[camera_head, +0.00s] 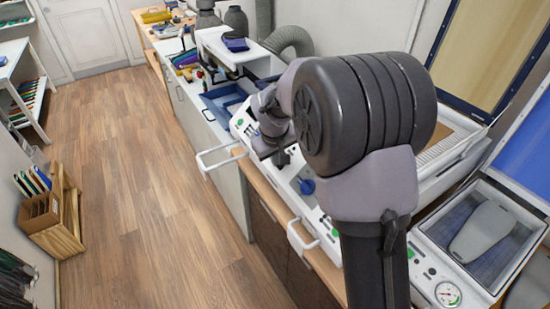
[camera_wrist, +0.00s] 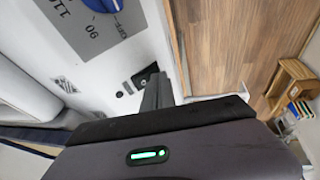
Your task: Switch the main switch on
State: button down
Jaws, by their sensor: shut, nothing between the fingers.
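A small black switch (camera_wrist: 144,74), which looks like the main switch, sits on the white front panel (camera_wrist: 75,40) in the wrist view. Its on or off position is too small to tell. My gripper (camera_wrist: 158,82) is shut and empty, with its fingertips right beside the switch, partly in front of it; I cannot tell whether they touch. In the head view my gripper (camera_head: 281,158) points down at the white panel of the machine, and the switch is hidden there.
A blue dial (camera_wrist: 103,4) with a printed scale is on the same panel; it also shows in the head view (camera_head: 307,186). White handles (camera_head: 220,158) stick out over the wooden floor (camera_head: 150,180). A gauge (camera_head: 447,294) is on the machine at right.

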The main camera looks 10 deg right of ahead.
dwell(0.3)
jog(key=shift+r+p, duration=0.7)
jog(key=shift+r, duration=0.15)
jog(key=s+a+r+p, duration=0.1)
jog(key=s+a+r, duration=0.1)
jog(key=r, duration=0.3)
jog(key=s+a+r+p, duration=0.1)
jog(key=s+a+r, duration=0.2)
jog(key=a+r, duration=0.1)
jog(key=shift+r+p, duration=0.35)
jog(key=shift+r, duration=0.5)
